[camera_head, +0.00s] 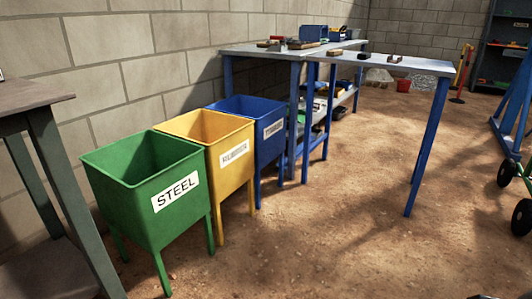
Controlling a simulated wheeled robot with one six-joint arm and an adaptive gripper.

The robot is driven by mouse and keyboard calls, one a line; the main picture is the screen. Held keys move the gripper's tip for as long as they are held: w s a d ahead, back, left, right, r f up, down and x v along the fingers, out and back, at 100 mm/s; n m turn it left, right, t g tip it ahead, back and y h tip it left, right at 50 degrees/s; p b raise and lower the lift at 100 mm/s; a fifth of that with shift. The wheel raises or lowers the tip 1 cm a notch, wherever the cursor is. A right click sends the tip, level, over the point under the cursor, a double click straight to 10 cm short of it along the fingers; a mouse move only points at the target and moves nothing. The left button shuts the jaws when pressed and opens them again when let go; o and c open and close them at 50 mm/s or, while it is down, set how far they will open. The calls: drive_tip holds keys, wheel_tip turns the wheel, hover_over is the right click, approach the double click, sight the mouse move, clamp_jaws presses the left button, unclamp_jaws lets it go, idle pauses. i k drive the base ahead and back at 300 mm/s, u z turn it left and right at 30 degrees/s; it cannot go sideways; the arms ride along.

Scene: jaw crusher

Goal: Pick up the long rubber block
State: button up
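I cannot make out for certain which thing is the long rubber block. Several small dark and brown pieces lie on the blue-legged workbench (410,64) in the back middle. A small black piece (362,56) lies near the middle of its top, and a dark piece with a light part (394,58) lies to its right. A brown and dark piece (303,45) lies further left on the adjoining bench top. They are too small to tell their material. My gripper is not in view.
Green STEEL (145,215), yellow (231,185) and blue (268,146) bins stand along the left wall. A dark table (30,95) is at the near left. The middle floor is open.

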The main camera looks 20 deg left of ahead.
sight(364, 55)
drive_tip(key=z, duration=0.6)
drive_tip(key=i, duration=0.9)
drive_tip(key=u, duration=2.25)
